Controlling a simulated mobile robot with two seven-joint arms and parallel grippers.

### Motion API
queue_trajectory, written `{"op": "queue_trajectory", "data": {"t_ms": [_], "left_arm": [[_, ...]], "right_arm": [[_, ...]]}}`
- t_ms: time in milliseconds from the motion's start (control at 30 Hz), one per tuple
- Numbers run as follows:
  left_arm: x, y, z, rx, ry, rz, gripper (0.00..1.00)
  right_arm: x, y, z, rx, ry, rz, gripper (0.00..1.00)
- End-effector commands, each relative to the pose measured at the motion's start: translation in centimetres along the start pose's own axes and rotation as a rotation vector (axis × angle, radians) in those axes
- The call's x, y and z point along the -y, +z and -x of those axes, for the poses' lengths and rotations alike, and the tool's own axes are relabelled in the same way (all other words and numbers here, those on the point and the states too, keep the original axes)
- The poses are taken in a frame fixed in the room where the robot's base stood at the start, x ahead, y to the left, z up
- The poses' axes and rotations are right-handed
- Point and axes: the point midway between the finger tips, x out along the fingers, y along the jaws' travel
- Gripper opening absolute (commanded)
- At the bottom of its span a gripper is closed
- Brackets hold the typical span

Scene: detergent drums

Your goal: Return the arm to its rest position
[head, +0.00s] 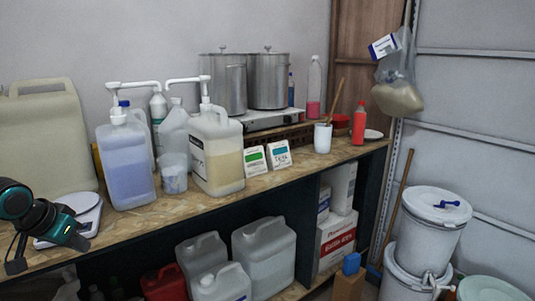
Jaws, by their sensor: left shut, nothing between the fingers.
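My left arm comes in from the left edge in black and teal. My left gripper (16,264) hangs low at the far left, by the front edge of the wooden counter (130,240). It is shut and holds nothing. Part of the arm passes in front of a white scale (85,205). My right gripper is out of view.
A blue-liquid jug (127,170) and a yellowish-liquid jug (217,160), both with pumps, stand on the counter with a measuring cup (174,178), two label cards and steel pots (268,82). Jugs (265,255) and cartons fill the lower shelf. White drums (432,225) stand at right.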

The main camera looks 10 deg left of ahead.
Motion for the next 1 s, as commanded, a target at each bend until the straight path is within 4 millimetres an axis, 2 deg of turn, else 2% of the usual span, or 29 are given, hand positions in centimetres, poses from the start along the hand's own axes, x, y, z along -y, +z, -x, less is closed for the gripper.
{"op": "queue_trajectory", "data": {"t_ms": [33,167,200,267,400,567,700,833,900,1000], "left_arm": [[-0.8,2.8,-2.8,0.000,0.013,-0.001,0.00],[-3.5,8.6,-8.3,-0.026,0.023,-0.036,0.00],[-4.6,10.4,-9.7,-0.035,0.029,-0.047,0.00],[-6.7,12.9,-11.6,-0.055,0.041,-0.065,0.00],[-12.5,18.2,-14.6,-0.114,0.075,-0.108,0.00],[-20.6,22.5,-15.9,-0.209,0.120,-0.148,0.00],[-27.4,24.3,-15.2,-0.307,0.151,-0.170,0.00],[-31.8,24.5,-14.1,-0.383,0.163,-0.182,0.00],[-33.2,24.5,-13.6,-0.411,0.166,-0.186,0.00],[-34.2,24.3,-13.2,-0.433,0.166,-0.192,0.00]], "right_arm": [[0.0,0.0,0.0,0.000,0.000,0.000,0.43],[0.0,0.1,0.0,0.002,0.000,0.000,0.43],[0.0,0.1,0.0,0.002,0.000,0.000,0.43],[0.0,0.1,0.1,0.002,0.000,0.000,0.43],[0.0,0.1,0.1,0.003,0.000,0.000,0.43],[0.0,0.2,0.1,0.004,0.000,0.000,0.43],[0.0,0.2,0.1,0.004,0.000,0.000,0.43],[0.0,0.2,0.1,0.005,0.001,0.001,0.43],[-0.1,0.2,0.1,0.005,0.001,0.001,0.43],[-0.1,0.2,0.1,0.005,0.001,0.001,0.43]]}}
